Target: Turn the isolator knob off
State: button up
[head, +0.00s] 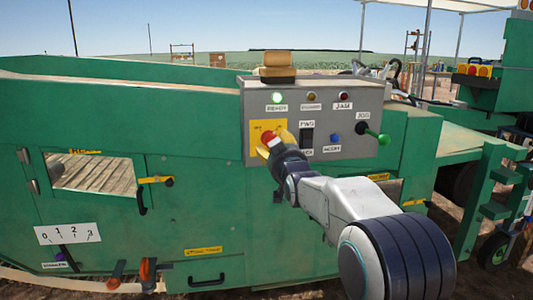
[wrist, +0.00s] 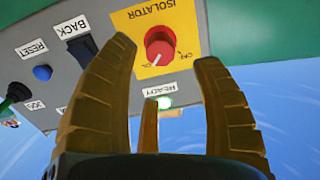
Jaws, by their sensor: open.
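The red isolator knob (head: 268,137) sits on a yellow plate (head: 255,130) at the left of the grey control panel. In the wrist view the knob (wrist: 159,46) appears upside down, with its white mark toward the lower-left label, apparently ON; the other label is at its right. My gripper (head: 272,141) is at the knob in the head view, covering part of it and of the plate. In the wrist view my gripper (wrist: 167,55) is open, its tan fingers on either side of the knob, with visible gaps. Whether the fingertips reach the knob's depth is unclear.
The grey panel (head: 350,105) also holds a lit green lamp (head: 277,98), a black rocker switch (head: 307,138), a blue button (head: 336,138) and a protruding green-tipped lever (head: 383,139). The green machine body (head: 200,190) surrounds it. A yellow-handled latch (head: 155,180) is lower left.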

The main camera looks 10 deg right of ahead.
aim_at(268, 135)
jog(key=shift+w+f, duration=0.1)
jog(key=shift+w, duration=3.7)
jog(key=shift+c, duration=0.3)
jog(key=c, duration=1.1)
jog(key=shift+c, duration=0.2)
